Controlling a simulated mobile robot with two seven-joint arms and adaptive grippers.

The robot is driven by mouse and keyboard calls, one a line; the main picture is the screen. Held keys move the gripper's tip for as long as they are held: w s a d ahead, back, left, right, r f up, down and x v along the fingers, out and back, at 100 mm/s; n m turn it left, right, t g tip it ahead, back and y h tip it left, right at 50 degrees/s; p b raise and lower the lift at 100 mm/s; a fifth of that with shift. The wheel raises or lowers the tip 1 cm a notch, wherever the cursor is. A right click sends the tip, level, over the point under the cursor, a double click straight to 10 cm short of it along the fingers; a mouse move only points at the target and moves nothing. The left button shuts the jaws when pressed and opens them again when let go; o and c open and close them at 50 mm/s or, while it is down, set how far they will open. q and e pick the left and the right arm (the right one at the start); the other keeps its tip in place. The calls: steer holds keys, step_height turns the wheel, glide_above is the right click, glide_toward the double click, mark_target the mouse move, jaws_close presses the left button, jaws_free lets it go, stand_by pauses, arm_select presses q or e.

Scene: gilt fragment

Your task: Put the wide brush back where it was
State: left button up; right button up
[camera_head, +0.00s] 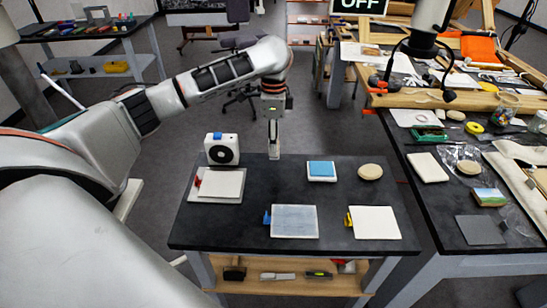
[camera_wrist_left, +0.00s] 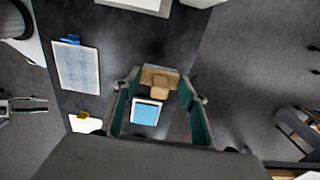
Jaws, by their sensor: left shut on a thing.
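My left gripper (camera_head: 274,143) hangs at the far edge of the black table (camera_head: 250,190), between the white box with a black disc and the blue pad. In the left wrist view its two fingers (camera_wrist_left: 159,92) are shut on a tan, broad, flat piece, which looks like the wide brush (camera_wrist_left: 159,77). The brush is held above the table; its far end is partly hidden by the fingers.
White box (camera_head: 221,148) stands back left, above a pale panel (camera_head: 221,183). A grey panel (camera_head: 294,221) and a white panel (camera_head: 375,222) lie at the front, each with a small coloured clip. A round beige disc (camera_head: 370,171) lies back right. The table's centre is bare.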

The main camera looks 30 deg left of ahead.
arm_select(q)
steer(key=shift+f, duration=3.45)
steer(key=shift+f, duration=0.15)
steer(key=o, duration=1)
step_height(320, 180, up, 12)
steer(key=shift+r, duration=0.2)
